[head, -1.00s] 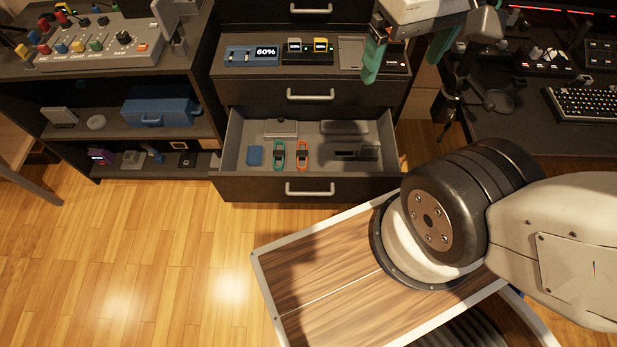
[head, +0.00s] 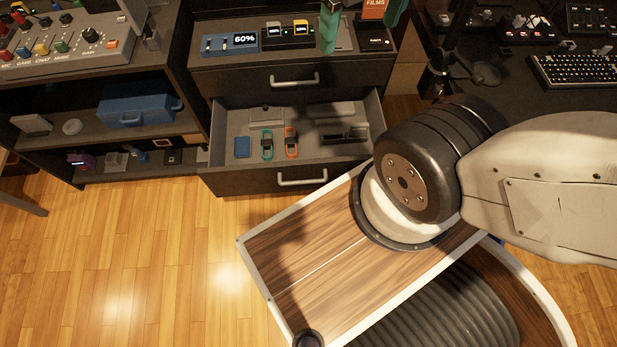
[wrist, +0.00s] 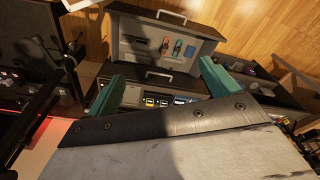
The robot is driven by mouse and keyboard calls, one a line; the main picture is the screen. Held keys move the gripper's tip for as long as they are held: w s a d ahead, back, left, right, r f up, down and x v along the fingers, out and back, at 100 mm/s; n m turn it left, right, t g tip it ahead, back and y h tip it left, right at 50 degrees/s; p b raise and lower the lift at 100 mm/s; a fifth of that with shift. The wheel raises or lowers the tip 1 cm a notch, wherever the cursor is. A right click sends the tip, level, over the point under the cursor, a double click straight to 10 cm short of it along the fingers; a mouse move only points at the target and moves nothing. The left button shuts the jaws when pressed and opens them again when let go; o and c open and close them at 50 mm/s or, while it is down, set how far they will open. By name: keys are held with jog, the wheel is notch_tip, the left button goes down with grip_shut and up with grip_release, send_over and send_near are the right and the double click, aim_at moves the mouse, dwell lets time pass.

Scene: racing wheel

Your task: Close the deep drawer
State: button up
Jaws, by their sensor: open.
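The deep drawer (head: 240,182) is the bottom drawer of a dark cabinet. It is pulled out, with its grey interior showing and a silver handle (head: 302,178) on its front. In the wrist view the open drawer (wrist: 205,40) is near the top, beyond the cabinet top. My gripper (head: 362,22) is at the top edge of the head view, above the right part of the cabinet top, with its green fingers spread and nothing between them. In the wrist view my gripper (wrist: 162,85) is also open. It is apart from the drawer and its handle.
The drawer holds a blue case (head: 242,147), a teal item (head: 267,144), an orange item (head: 291,142) and grey trays. A closed drawer (head: 240,80) is above it. A shelf unit (head: 60,185) stands left, a desk (head: 540,120) right. Wooden floor (head: 130,260) is free in front.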

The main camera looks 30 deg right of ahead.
jog(key=shift+a, duration=0.1)
grip_shut()
jog(key=w+a+f+n+g+h, duration=0.1)
jog(key=w+a+f+n+h, duration=0.3)
jog(key=a+f+n, duration=0.3)
jog(key=w+a+f+n+g+h, duration=0.25)
jog(key=a+f+n+h, duration=0.2)
jog(key=a+f, duration=0.45)
jog(key=a+f+n+t, duration=0.6)
jog(key=a+f+n, duration=0.2)
jog(key=f, duration=0.6)
jog(key=a+f+n+t, duration=0.6)
jog(key=a+f+n, duration=0.25)
jog(key=f, duration=0.45)
jog(key=n+y, duration=0.3)
send_near(208, 174)
jog(key=shift+t, duration=0.35)
jog(key=x, duration=0.3)
jog(key=f+x, duration=0.1)
jog(key=x, duration=0.1)
jog(key=shift+s+d, duration=0.1)
jog(key=shift+s, duration=0.2)
jog(key=shift+w+d, duration=0.3)
jog(key=shift+w, duration=0.3)
